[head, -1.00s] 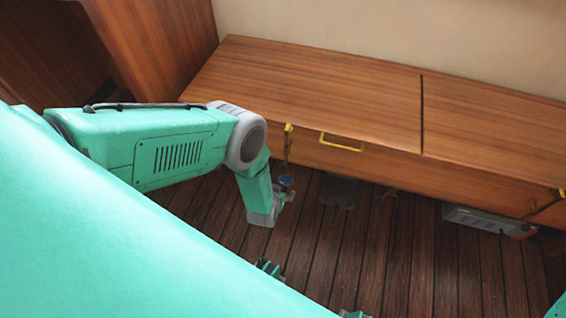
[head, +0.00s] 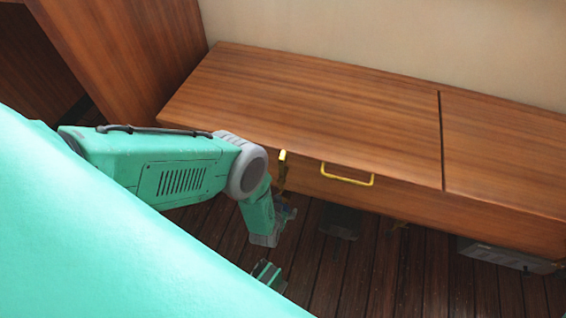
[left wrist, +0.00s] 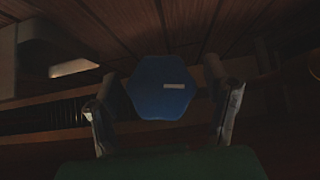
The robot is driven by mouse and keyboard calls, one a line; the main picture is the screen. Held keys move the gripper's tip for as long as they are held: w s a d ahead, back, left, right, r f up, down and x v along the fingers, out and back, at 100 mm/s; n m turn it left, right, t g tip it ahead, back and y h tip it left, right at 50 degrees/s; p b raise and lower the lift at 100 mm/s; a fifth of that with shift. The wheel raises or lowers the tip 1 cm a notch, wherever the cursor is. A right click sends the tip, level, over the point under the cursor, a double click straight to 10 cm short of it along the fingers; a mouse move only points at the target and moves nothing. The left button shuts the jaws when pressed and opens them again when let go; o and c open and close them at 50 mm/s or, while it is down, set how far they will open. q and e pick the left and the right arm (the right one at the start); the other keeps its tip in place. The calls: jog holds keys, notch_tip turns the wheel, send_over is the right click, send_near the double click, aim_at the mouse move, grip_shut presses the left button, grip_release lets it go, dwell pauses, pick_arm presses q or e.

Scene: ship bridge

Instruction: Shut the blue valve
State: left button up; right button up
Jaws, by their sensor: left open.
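The blue valve (left wrist: 158,95) shows in the left wrist view as a blue hexagonal knob with a short pale mark on its face. My left gripper (left wrist: 160,76) is open, with one finger on each side of the knob; the view is dark and I cannot tell whether either finger touches it. In the head view my left gripper (head: 284,214) is low in front of the wooden cabinet, below its top edge. The valve is mostly hidden there by the gripper.
A long wooden cabinet (head: 320,105) runs along the wall, with a yellow drawer handle (head: 347,176) and a yellow fitting (head: 283,168) on its front. A grey box (head: 505,256) lies low at the right. The plank floor (head: 385,275) shows in front.

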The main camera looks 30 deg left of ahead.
pick_arm(q)
jog(key=c, duration=1.2)
jog(key=m+y, duration=0.1)
jog(key=y, duration=0.1)
jog(key=shift+s+d+m+g+y, duration=0.1)
jog(key=shift+m+g+y, duration=0.2)
jog(key=shift+y, duration=0.1)
jog(key=shift+m+y, duration=0.6)
jog(key=shift+y, duration=0.7)
jog(key=o, duration=1.2)
